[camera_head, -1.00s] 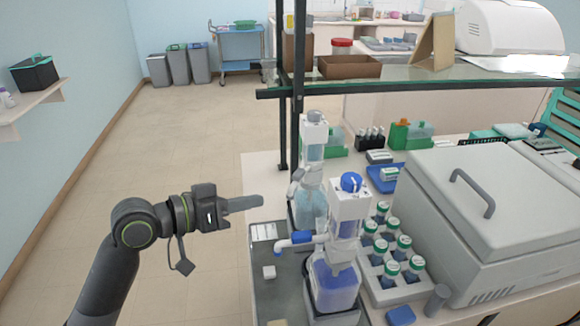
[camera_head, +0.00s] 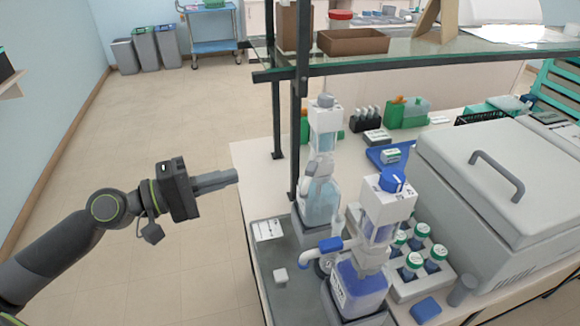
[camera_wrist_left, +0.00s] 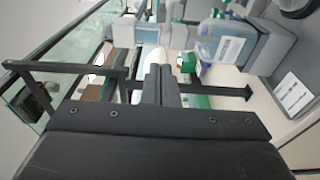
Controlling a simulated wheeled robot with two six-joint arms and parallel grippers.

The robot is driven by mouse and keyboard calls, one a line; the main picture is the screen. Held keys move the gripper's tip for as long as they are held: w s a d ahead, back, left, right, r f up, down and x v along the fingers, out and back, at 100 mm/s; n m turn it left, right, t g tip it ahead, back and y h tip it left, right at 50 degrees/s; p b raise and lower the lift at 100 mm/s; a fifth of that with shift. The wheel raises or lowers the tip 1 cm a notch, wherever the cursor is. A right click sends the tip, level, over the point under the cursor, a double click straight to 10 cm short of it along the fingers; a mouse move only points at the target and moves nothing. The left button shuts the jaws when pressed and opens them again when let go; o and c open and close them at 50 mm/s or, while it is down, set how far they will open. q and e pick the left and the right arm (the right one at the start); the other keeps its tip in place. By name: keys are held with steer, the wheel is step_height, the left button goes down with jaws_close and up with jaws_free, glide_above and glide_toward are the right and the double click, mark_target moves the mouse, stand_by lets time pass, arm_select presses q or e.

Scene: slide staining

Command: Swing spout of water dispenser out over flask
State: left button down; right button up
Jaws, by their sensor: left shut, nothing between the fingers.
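Two bottle-top dispensers stand on the bench. The rear one (camera_head: 322,196) has a grey cap and pale blue liquid; the front one (camera_head: 360,284) has a blue cap, deeper blue liquid and a blue-and-white spout (camera_head: 325,246) pointing left. I cannot read which holds water. The rear dispenser's spout is hard to make out, and no flask can be clearly told. My left gripper (camera_head: 235,176) is shut and empty, left of the rear dispenser and apart from it. In the left wrist view its fingers (camera_wrist_left: 160,72) are together, with a labelled bottle (camera_wrist_left: 225,42) beyond. My right gripper is out of view.
A grey tray (camera_head: 270,262) lies left of the dispensers. A dark shelf post (camera_head: 301,120) and glass shelf (camera_head: 400,45) stand close behind. A rack of green-capped bottles (camera_head: 405,288) and a large grey lidded machine (camera_head: 480,215) are at right. Open floor lies left.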

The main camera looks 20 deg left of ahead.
arm_select(q)
steer(key=shift+p+x, duration=0.7)
steer(key=shift+x, duration=0.55)
steer(key=p, duration=0.5)
glide_toward(309, 165)
steer(key=shift+w+a+f+x, duration=0.1)
steer(key=shift+f+x, duration=0.05)
steer(key=shift+x, duration=0.9)
steer(key=shift+w+a+f+x, duration=0.1)
steer(key=shift+w+f+x, duration=0.05)
steer(key=shift+x, duration=0.9)
steer(key=shift+w+a+f+x, duration=0.1)
steer(key=shift+a+f+x, duration=0.05)
steer(key=shift+x, duration=0.9)
